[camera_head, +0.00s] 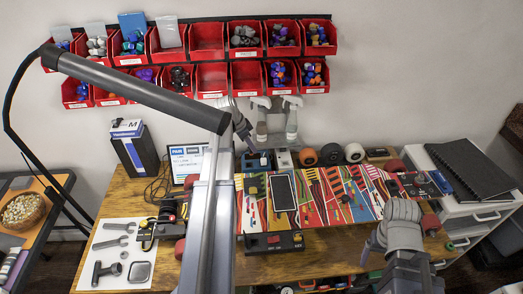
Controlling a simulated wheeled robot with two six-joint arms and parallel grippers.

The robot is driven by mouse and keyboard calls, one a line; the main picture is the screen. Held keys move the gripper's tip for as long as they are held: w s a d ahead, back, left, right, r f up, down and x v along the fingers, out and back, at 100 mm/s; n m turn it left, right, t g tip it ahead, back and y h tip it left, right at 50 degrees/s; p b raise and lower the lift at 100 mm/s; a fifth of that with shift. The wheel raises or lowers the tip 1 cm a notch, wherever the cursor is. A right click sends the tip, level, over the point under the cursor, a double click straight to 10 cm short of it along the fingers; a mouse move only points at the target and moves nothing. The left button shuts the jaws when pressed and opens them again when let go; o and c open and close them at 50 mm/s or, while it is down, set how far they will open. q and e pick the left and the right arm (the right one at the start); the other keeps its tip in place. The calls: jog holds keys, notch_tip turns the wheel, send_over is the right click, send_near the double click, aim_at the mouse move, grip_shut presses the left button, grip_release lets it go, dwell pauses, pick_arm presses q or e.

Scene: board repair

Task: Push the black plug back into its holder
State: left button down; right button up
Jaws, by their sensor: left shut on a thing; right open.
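My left arm rises through the middle of the head view. Its gripper (247,140) is small in the picture, at the back of the workbench just above a dark blue box-like part that may be the holder (257,161). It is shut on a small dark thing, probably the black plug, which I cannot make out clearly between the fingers. Whether the plug touches the holder cannot be told. My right gripper (400,213) is open, over the right part of the bench, apart from the holder; its fingertips are hard to make out.
A colourful skateboard-like board (325,196) with a phone (283,192) lies across the wooden bench. Wheels (331,154) stand behind it. Red bins (207,40) hang on the wall. A grey lamp arm (140,88) crosses the upper left. Tools lie on a white sheet (113,253) at left.

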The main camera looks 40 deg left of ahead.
pick_arm(q)
jog(key=shift+a+f, duration=0.2)
jog(key=shift+a, duration=0.45)
jog(key=shift+f, duration=0.1)
jog(key=shift+f+b, duration=2.6)
jog(key=shift+b, duration=0.2)
jog(key=shift+f+b, duration=1)
dwell(0.4)
jog(key=c, duration=0.6)
grip_release()
jog(key=shift+o, duration=0.4)
